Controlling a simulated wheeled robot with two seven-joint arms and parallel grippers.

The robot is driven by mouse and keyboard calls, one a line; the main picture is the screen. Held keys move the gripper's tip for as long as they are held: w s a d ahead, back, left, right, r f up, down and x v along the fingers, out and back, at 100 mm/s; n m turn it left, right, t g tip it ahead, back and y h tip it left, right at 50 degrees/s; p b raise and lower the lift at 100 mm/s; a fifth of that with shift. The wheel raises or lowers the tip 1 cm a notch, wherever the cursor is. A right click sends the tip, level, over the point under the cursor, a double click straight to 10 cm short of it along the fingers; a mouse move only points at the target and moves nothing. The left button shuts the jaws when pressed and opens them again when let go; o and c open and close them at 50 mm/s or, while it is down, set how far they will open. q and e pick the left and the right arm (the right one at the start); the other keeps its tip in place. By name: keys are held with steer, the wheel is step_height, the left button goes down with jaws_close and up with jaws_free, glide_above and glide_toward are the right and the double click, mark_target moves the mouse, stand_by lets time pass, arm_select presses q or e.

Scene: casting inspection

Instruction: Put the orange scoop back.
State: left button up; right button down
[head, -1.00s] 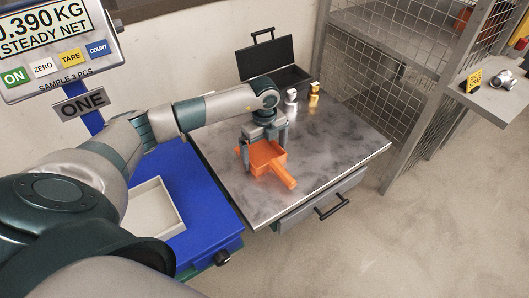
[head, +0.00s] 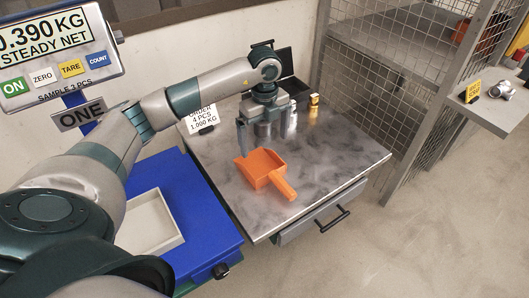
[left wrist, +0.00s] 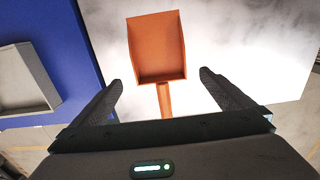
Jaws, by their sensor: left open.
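The orange scoop (head: 262,168) lies on the grey metal tabletop (head: 330,160), its handle pointing toward the front right. It also shows in the left wrist view (left wrist: 157,48), below and ahead of the fingers. My left gripper (head: 262,142) is open and empty, raised above and behind the scoop, not touching it. In the left wrist view the two fingers (left wrist: 160,92) are spread wide, with the scoop's handle lying between them in the picture. My right gripper is in neither view.
A blue scale (head: 215,225) with a pale tray (head: 178,242) stands left of the table. An order card (head: 201,118), a black case (head: 290,62) and small metal weights (head: 314,105) are at the back. A wire cage (head: 385,80) stands to the right.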

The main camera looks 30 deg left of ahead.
arm_select(q)
step_height(320, 180, up, 6)
stand_by(0.4)
stand_by(0.3)
